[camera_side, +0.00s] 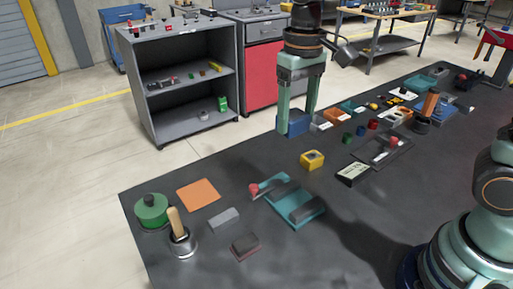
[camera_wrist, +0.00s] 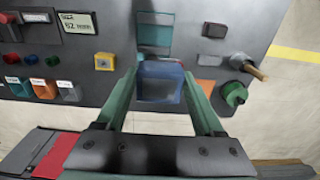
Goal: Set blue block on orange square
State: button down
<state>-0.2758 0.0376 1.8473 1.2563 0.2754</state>
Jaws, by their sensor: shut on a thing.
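The blue block (camera_side: 293,123) is between the fingertips of my gripper (camera_side: 298,120), which is shut on it. In the wrist view the block (camera_wrist: 160,82) fills the space between the two green fingers (camera_wrist: 160,90). The block is at the table's far edge in the side view; I cannot tell its exact height there. The orange square (camera_side: 198,194) lies flat and bare near the table's left end. In the wrist view the orange square (camera_wrist: 206,87) shows partly, right of the block, behind a finger.
Near the square are a green pot (camera_side: 152,210), a wooden-handled tool (camera_side: 181,238) and a grey block (camera_side: 224,218). A teal fixture (camera_side: 302,209) and a yellow block (camera_side: 312,160) stand between. Several small bins (camera_side: 334,116) sit right of my gripper.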

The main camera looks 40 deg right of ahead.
jog(key=w+a+f, duration=0.2)
jog(key=w+a, duration=1.4)
jog(key=f, duration=2)
jog(key=shift+s+a+f, duration=0.1)
jog(key=shift+s+a, duration=0.1)
jog(key=shift+a, duration=0.05)
jog(key=shift+f, duration=0.15)
grip_release()
